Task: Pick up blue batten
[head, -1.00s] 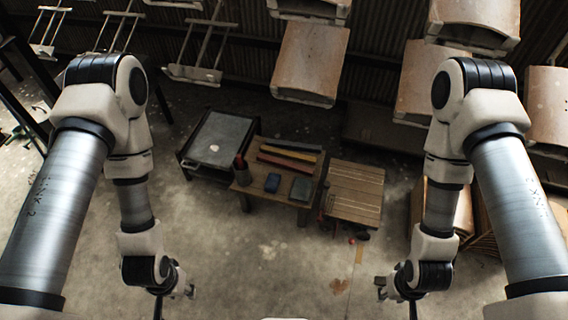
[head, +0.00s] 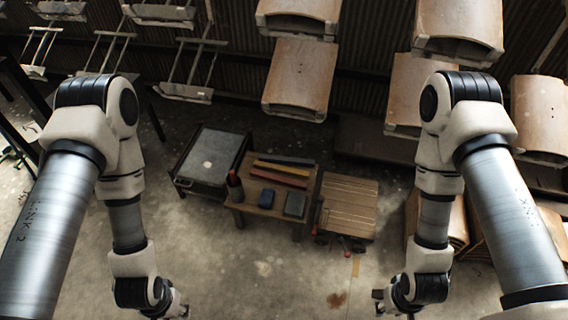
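A dark blue batten (head: 287,160) lies at the back edge of a small wooden table (head: 240,210), behind a yellow batten (head: 281,168) and a red batten (head: 277,178). The battens lie roughly parallel, crosswise on the tabletop. My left gripper (head: 181,308) is low at the left, near the bottom edge of the picture, well short of the table. My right gripper (head: 379,301) is low at the right, also apart from the table. Both are small and partly hidden by their wrists, so I cannot tell their finger opening. Neither touches a batten.
On the table are a blue box (head: 266,198), a grey-green block (head: 295,204) and a dark cup (head: 235,187). A grey-topped cart (head: 215,150) stands left and a slatted wooden stand (head: 348,205) right. Hangers with brown panels (head: 299,75) hang behind. The floor in front is clear.

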